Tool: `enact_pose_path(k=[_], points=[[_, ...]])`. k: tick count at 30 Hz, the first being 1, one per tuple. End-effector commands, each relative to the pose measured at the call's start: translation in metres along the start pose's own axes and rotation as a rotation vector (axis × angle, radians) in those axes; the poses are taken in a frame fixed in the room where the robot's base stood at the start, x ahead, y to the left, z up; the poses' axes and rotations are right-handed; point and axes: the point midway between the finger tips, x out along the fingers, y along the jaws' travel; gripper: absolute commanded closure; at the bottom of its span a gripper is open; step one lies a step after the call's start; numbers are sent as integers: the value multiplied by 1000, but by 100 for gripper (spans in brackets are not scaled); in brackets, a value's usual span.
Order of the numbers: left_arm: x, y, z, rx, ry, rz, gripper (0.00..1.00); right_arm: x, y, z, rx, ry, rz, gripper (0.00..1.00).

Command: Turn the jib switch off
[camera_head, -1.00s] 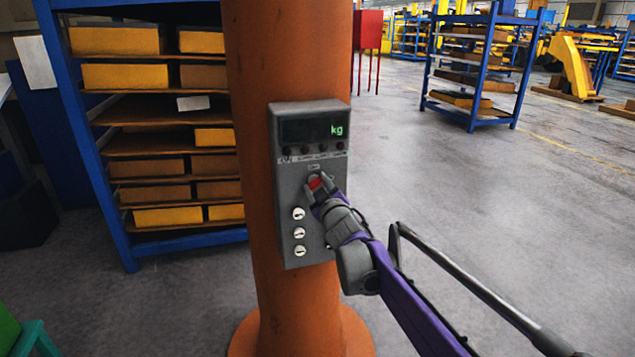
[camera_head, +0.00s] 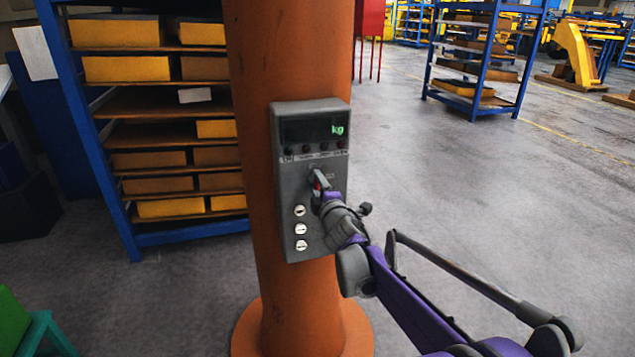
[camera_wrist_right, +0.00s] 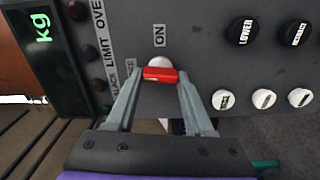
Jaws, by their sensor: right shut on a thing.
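The jib switch is a red knob (camera_head: 319,182) on the grey control box (camera_head: 296,250), which is fixed to an orange column. My right gripper (camera_head: 319,186) is shut on the knob, and its fingers hide most of it in the head view. The right wrist view shows the red bar (camera_wrist_right: 160,74) between the two fingertips, with a pale round part behind it. An ON label (camera_wrist_right: 159,35) is beside the knob; another label is partly hidden by a finger. The box display (camera_head: 310,129) shows green "kg". My left gripper is not in view.
The orange column (camera_head: 290,50) stands in front of me. White buttons (camera_head: 301,229) sit below the switch. A blue shelf rack (camera_head: 120,216) with yellow blocks is behind left. A green item (camera_head: 15,320) is at bottom left.

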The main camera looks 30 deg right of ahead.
Motion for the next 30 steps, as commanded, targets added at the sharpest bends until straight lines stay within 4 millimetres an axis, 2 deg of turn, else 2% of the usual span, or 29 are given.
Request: enact_pose_path(k=[9, 25, 26, 30], points=[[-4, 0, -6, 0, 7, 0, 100, 0, 0, 0, -111, 0, 0, 100], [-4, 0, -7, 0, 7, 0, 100, 0, -1, 0, -131, 0, 0, 100], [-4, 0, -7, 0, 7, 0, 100, 0, -1, 0, -131, 0, 0, 42], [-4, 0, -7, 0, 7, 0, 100, 0, -1, 0, -130, 0, 0, 18]])
